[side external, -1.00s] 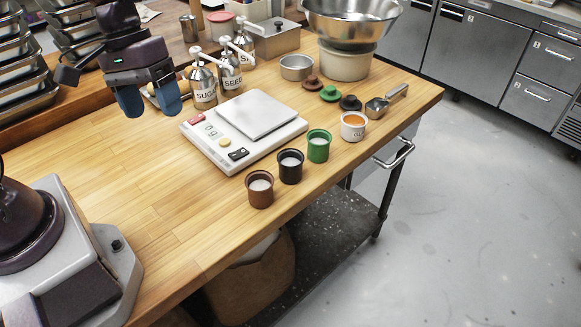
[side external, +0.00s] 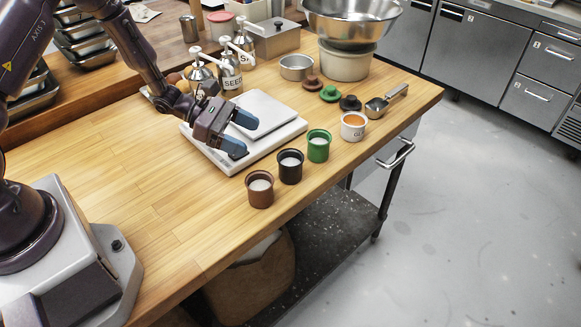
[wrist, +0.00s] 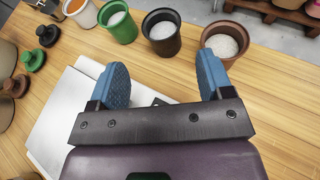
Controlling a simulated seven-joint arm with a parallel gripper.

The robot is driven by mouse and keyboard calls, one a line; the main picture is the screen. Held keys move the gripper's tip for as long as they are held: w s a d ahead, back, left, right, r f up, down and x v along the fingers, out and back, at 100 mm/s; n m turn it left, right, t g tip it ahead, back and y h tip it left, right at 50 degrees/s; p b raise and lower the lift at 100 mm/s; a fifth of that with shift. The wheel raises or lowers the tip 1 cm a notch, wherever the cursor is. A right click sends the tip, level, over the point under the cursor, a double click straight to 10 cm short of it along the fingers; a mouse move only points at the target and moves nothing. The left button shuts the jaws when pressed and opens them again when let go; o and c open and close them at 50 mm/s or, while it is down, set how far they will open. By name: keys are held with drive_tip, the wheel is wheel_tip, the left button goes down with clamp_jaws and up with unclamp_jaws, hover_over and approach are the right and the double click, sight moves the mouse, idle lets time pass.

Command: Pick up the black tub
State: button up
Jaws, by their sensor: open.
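The black tub (side external: 290,167) stands upright near the table's front edge, between a brown tub (side external: 259,190) and a green tub (side external: 318,147). It is open-topped with white contents. In the wrist view the black tub (wrist: 161,34) is ahead of my gripper, roughly between the lines of the two fingers. My gripper (side external: 241,135) is open and empty, with blue fingertips over the front part of the scale. In the wrist view my gripper (wrist: 161,80) has its fingers spread wide, short of the tubs. The right finger is close to the brown tub (wrist: 224,43).
A white scale (side external: 290,131) lies under and behind my gripper. A white cup (side external: 353,127), a metal scoop (side external: 378,107) and a black lid (side external: 350,103) are to the right. Pump bottles (side external: 230,76) stand behind. Bare wood (side external: 130,190) is left of the scale.

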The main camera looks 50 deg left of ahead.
sight(302, 163)
drive_tip(key=x, duration=1.1)
drive_tip(key=shift+d+f, duration=0.1)
drive_tip(key=shift+f, duration=0.15)
drive_tip(key=c, duration=0.7)
